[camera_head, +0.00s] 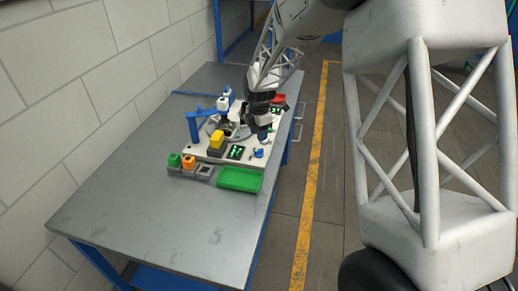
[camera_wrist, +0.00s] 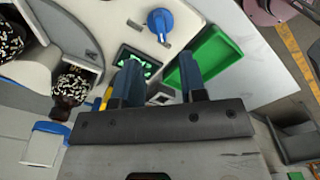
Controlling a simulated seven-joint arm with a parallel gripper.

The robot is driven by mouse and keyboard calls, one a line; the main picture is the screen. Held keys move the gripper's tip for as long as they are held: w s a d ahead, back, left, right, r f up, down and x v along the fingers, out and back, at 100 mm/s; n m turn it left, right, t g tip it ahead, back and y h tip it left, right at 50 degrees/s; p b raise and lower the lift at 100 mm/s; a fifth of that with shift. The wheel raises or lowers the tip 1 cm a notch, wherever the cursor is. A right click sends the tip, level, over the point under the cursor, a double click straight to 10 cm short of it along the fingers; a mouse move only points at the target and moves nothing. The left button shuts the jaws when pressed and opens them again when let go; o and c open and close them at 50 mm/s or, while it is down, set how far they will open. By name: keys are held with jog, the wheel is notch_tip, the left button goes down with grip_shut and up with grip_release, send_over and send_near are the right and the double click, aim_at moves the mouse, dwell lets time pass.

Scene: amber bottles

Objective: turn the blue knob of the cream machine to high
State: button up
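The cream machine (camera_head: 201,152) stands on the grey table. Its blue knob (camera_head: 258,153) is on the front right part of the top, next to a small dark panel with green marks (camera_head: 236,152). In the wrist view the knob (camera_wrist: 159,21) shows at the top, with a narrow grip; I cannot read the setting marks around it. My gripper (camera_wrist: 160,84) is open, with its two blue fingers apart and nothing seen between them. The knob lies beyond the fingertips and is not touched. In the head view my gripper (camera_head: 262,128) is above the machine, behind the knob.
A green tray (camera_head: 239,179) lies in front of the machine. Green and orange blocks (camera_head: 181,160) sit on a grey holder at left. A blue post (camera_head: 193,128) rises behind them. Dark bottles with speckled tops (camera_wrist: 70,82) stand left of my fingers. The near table (camera_head: 170,225) is clear.

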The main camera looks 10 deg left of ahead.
aim_at(259, 150)
jog(key=shift+f, duration=0.15)
jog(key=shift+f, duration=3.75)
grip_shut()
